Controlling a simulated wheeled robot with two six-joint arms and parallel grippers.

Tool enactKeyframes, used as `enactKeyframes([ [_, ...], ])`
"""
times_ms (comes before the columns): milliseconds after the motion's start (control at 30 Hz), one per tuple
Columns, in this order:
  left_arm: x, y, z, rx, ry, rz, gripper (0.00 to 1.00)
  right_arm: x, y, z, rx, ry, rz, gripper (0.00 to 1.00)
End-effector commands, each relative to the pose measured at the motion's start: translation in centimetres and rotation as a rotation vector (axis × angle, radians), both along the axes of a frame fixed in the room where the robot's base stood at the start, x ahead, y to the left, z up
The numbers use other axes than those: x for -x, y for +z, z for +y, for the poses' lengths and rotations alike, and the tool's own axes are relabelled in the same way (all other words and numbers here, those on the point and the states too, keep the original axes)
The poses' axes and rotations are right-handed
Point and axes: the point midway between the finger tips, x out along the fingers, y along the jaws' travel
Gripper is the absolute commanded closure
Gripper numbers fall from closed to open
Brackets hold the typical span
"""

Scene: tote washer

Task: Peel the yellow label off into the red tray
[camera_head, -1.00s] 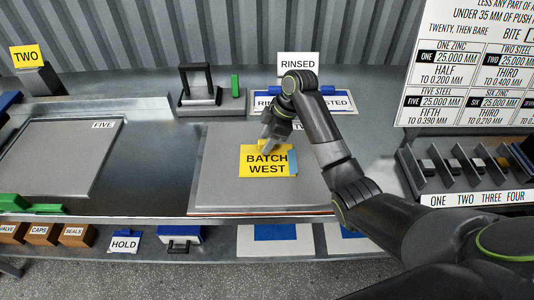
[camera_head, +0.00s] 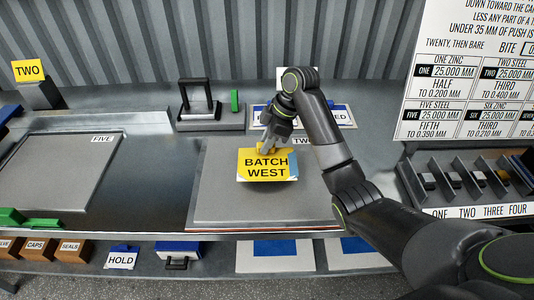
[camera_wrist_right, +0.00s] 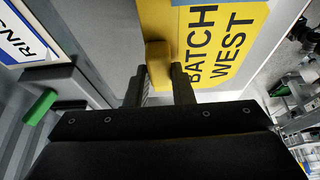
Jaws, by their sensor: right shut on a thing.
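The yellow label (camera_head: 266,172), reading BATCH WEST, is over the grey panel marked TWO (camera_head: 225,205). A bit of blue and pale surface shows at its right and lower edges. The label looks raised, but its exact gap to the panel is unclear. My right gripper (camera_head: 272,147) is at the label's far edge, shut on its yellow tab. No red tray is clearly visible. My left gripper is out of view.
A panel marked FIVE (camera_head: 55,175) lies at left. A black-handled block (camera_head: 198,108) and a green piece (camera_head: 235,100) stand behind. A slotted rack (camera_head: 465,180) is at right. Small boxes (camera_head: 75,248) sit on the lower front shelf. Bare metal lies between the panels.

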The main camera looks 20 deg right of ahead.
Motion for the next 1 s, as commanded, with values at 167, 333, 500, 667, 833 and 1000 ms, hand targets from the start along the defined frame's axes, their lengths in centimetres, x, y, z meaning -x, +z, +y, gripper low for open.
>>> enactKeyframes([
  [167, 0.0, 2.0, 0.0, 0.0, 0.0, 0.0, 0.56, 0.0, 4.3, 0.0, 0.001, 0.0, 0.0, 1.0],
  [333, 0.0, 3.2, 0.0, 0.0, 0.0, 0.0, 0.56, 0.0, 5.3, 0.0, 0.0, -0.001, 0.0, 1.0],
  [500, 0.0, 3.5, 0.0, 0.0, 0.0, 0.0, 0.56, 0.0, 5.6, 0.0, 0.0, -0.001, 0.001, 1.0],
  [667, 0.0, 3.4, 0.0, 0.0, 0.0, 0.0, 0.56, 0.0, 5.5, 0.0, 0.0, -0.001, 0.001, 1.0],
  [833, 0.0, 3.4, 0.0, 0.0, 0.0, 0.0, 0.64, 0.0, 5.5, 0.0, 0.0, -0.001, 0.001, 1.0],
  [1000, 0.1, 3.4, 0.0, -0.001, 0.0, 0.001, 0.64, 0.0, 5.5, 0.0, 0.0, -0.001, 0.001, 1.0],
])
